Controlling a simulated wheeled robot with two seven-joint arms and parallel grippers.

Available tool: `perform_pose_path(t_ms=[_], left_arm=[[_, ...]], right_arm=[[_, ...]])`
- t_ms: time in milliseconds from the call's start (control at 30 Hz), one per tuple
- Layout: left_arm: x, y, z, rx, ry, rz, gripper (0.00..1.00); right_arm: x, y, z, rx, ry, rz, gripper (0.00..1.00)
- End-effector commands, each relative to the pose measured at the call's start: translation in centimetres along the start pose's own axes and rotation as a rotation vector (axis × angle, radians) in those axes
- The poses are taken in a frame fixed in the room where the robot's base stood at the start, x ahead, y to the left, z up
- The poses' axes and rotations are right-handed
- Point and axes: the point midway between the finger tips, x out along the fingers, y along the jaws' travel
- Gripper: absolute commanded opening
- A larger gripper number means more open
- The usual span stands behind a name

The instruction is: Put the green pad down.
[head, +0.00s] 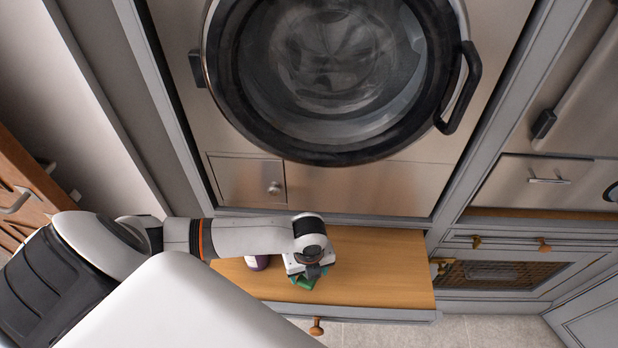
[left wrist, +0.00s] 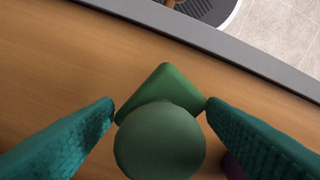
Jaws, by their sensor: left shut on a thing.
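The green pad (left wrist: 165,84) has an angular flat part with a rounded green part in front of it in the left wrist view. It sits between the two teal fingers of my left gripper (left wrist: 161,108), which are shut on it. In the head view my left gripper (head: 308,271) is over the wooden bench top (head: 385,270), and a little of the green pad (head: 304,284) shows below it. I cannot tell whether the pad touches the wood. My right gripper is not in view.
A purple and white item (head: 257,262) stands on the bench top just left of my gripper; its purple edge (left wrist: 233,168) shows in the left wrist view. A round-doored machine (head: 330,70) is behind the bench. The wood to the right is clear.

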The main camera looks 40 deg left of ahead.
Motion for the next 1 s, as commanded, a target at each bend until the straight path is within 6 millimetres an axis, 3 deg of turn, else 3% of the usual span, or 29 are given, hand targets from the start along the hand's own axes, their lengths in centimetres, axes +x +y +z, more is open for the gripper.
perform_pose_path(t_ms=[200,567,600,700,1000], left_arm=[[2.9,0.0,0.1,-0.001,-0.001,-0.001,0.48],[3.3,0.0,0.0,0.000,0.000,0.000,0.48],[3.2,0.0,0.0,0.000,0.000,0.000,0.72],[3.2,0.0,0.0,0.000,0.000,0.000,0.88],[3.0,0.0,0.0,0.000,0.000,0.001,0.88]], right_arm=[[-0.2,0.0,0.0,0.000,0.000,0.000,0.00],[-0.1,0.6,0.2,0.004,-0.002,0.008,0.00],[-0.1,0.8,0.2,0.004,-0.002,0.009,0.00],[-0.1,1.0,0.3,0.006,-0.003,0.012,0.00],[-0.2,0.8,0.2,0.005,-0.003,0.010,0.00]])
